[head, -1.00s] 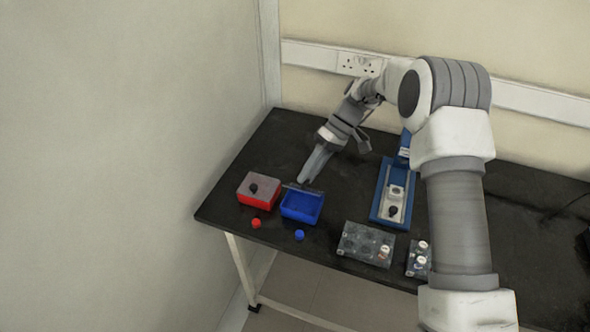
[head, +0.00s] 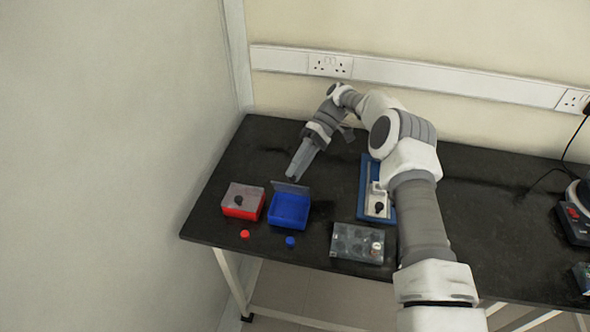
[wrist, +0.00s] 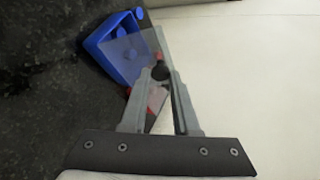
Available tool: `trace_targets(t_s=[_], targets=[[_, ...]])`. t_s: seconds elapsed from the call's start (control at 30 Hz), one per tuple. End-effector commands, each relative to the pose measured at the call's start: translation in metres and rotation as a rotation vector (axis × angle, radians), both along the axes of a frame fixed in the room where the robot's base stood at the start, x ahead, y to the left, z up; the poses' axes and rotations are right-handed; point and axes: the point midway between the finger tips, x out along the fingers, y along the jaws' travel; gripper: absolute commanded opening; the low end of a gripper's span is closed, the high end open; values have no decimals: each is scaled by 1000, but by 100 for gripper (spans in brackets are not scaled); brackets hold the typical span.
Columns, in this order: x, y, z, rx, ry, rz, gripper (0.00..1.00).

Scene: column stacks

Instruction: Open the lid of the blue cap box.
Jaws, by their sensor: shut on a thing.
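The blue cap box (head: 289,213) stands on the black bench, its blue inside open to view. Its clear grey lid (head: 291,187) stands raised at the box's back edge. My gripper (head: 291,177) is at the lid from behind. In the wrist view, my gripper (wrist: 160,74) is shut on the lid's black knob (wrist: 160,72).
A red box (head: 243,204) with a closed lid stands just left. A red cap (head: 245,234) and a blue cap (head: 290,241) lie in front. A clear rack (head: 357,243) and a blue-based device (head: 366,195) stand right. The wall is behind the bench.

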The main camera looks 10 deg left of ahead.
Motion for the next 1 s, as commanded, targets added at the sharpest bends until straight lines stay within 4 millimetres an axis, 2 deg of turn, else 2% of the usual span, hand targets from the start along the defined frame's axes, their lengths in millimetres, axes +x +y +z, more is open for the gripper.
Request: trace_targets(t_s=[0.4,1.0], targets=[[6,-1,-2,6,78,-1,0],[7,-1,-2,7,91,0,0]])
